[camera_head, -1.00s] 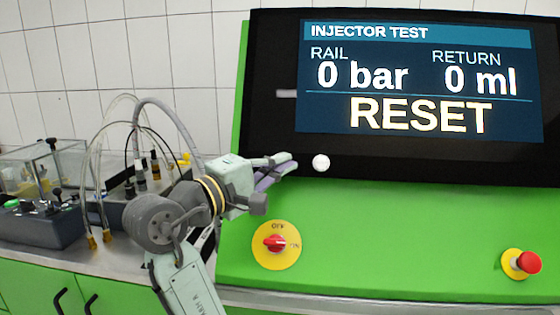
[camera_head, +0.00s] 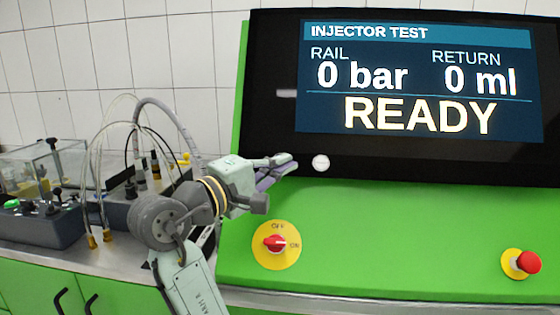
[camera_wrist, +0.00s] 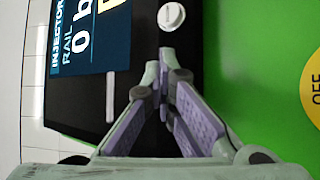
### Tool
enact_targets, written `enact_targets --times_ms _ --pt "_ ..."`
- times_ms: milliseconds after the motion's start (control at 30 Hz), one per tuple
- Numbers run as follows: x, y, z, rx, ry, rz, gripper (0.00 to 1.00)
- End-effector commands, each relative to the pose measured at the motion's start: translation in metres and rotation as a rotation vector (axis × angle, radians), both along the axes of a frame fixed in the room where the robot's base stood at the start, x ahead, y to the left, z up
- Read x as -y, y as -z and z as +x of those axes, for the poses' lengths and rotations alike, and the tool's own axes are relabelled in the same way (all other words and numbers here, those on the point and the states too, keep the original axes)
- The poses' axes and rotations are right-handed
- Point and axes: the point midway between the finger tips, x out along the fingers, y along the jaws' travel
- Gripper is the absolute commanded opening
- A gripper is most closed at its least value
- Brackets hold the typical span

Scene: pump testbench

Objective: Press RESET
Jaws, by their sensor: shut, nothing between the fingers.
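A round white button (camera_head: 320,162) sits on the lower black frame of the display; in the wrist view (camera_wrist: 171,16) it lies just beyond my fingertips, and faint lettering on it is too small to read. The display screen (camera_head: 415,80) reads INJECTOR TEST, RAIL 0 bar, RETURN 0 ml and READY. My gripper (camera_head: 291,163) is shut and empty, its fingertips just left of the button with a small gap. The fingertips also show closed together in the wrist view (camera_wrist: 165,75).
A red rotary switch on a yellow OFF/ON plate (camera_head: 276,244) is below my gripper on the green panel (camera_head: 400,235). A red mushroom button (camera_head: 526,262) is at the lower right. Tubes, fittings and a clear box (camera_head: 40,165) stand on the bench at left.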

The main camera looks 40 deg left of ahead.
Motion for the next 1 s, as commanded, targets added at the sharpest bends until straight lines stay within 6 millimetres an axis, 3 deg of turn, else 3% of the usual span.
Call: enact_targets --times_ms 1000 --pt "0.015 -0.016 -0.025 0.000 0.000 0.001 0.00"
